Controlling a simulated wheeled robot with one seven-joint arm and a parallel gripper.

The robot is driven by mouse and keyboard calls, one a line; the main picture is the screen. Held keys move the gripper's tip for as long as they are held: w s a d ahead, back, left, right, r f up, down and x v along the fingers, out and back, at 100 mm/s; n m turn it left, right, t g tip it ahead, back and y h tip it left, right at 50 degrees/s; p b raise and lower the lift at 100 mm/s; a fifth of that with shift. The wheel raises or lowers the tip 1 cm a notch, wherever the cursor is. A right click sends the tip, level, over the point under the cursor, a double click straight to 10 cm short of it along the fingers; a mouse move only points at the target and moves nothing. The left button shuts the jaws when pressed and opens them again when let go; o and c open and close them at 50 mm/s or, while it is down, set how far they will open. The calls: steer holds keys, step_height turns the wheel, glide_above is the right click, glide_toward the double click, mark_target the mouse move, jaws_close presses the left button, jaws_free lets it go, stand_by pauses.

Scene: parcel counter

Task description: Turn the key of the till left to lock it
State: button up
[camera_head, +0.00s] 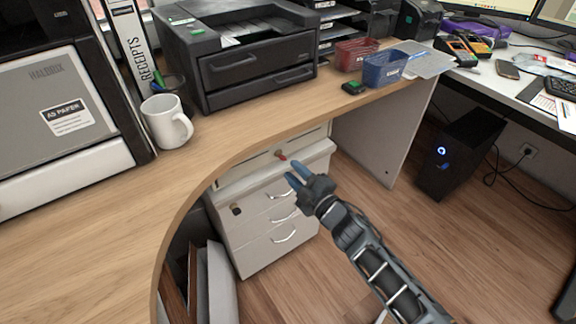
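A pale drawer front (250,168) under the counter's curved edge appears to be the till. A small key with a red head (281,155) sticks out of its front. My gripper (294,174), with blue fingertips, is just below and right of the key. Its two fingers are apart with nothing visible between them, and I see a small gap between them and the key. The key's exact turn angle is too small to tell.
The wooden counter edge (240,150) overhangs the till. Below stands a white drawer cabinet (262,250) with metal handles and a dark lock or knob (236,209). A white mug (167,121) stands on the counter. Open floor lies right of the cabinet, before a black computer tower (460,155).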

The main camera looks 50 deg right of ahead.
steer(key=shift+v, duration=1.2)
steer(key=s+a+r+m+g+y+p, duration=0.1)
steer(key=s+a+r+m+y+p, duration=0.15)
steer(key=s+a+r, duration=0.4)
steer(key=s+a+r+m+y+p, duration=0.1)
steer(key=s+a+r+p, duration=0.3)
steer(key=s+a, duration=0.55)
steer(key=s+a+r+m+p, duration=0.2)
steer(key=s+r, duration=0.5)
steer(key=s+a+r+m+g+y+p, duration=0.1)
steer(key=s+a+r+m+p, duration=0.1)
steer(key=s+r, duration=0.5)
steer(key=shift+r+m+g, duration=0.3)
steer(key=shift+r+m, duration=0.35)
steer(key=shift+r, duration=0.15)
steer(key=shift+a+y, duration=0.1)
steer(key=shift+y, duration=0.15)
steer(key=shift+c, duration=0.2)
